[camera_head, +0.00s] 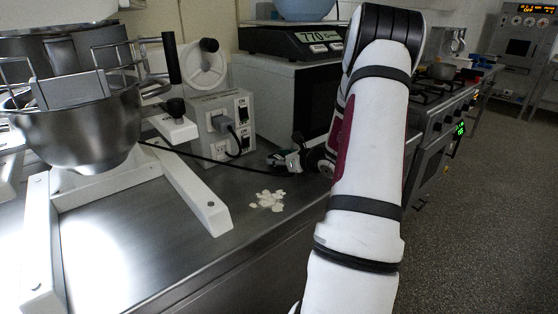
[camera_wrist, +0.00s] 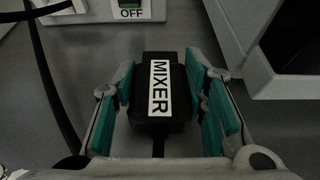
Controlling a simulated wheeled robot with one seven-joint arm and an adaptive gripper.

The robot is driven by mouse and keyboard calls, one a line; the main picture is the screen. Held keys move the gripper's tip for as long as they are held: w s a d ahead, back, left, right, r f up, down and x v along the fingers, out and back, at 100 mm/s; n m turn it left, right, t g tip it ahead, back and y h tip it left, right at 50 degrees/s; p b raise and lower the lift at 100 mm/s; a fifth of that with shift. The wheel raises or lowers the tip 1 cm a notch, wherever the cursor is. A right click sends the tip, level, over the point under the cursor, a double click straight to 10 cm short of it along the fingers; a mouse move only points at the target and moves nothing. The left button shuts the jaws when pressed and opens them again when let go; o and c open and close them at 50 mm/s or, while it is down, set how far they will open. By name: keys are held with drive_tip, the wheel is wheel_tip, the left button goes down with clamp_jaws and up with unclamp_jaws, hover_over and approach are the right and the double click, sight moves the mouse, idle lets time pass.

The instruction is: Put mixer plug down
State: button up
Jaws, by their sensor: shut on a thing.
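The mixer plug (camera_wrist: 177,97) is a black block with a white "MIXER" label, seen in the wrist view between the green pads of my gripper (camera_wrist: 160,85). The gripper is shut on it. In the head view my gripper (camera_head: 288,160) is low over the steel counter (camera_head: 150,262), right of the socket box (camera_head: 215,125). The plug is too small there to make out clearly. A black cable (camera_head: 205,158) runs from the mixer (camera_head: 85,120) to my gripper. Whether the plug touches the counter I cannot tell.
Another plug (camera_head: 232,138) sits in the socket box. Pale crumbs (camera_head: 268,200) lie on the counter in front of my gripper. A scale (camera_head: 292,42) stands on a white appliance (camera_head: 285,95) behind. A stove (camera_head: 440,120) is at right. The front counter strip is clear.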

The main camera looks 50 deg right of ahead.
drive_tip(key=o, duration=1.3)
drive_tip(key=shift+f, duration=0.1)
drive_tip(key=shift+r, duration=0.25)
drive_tip(key=p+v, duration=0.1)
drive_tip(key=v, duration=1.1)
drive_tip(key=shift+s+f+p, duration=0.1)
drive_tip(key=shift+p, duration=0.2)
drive_tip(key=shift+a, duration=0.15)
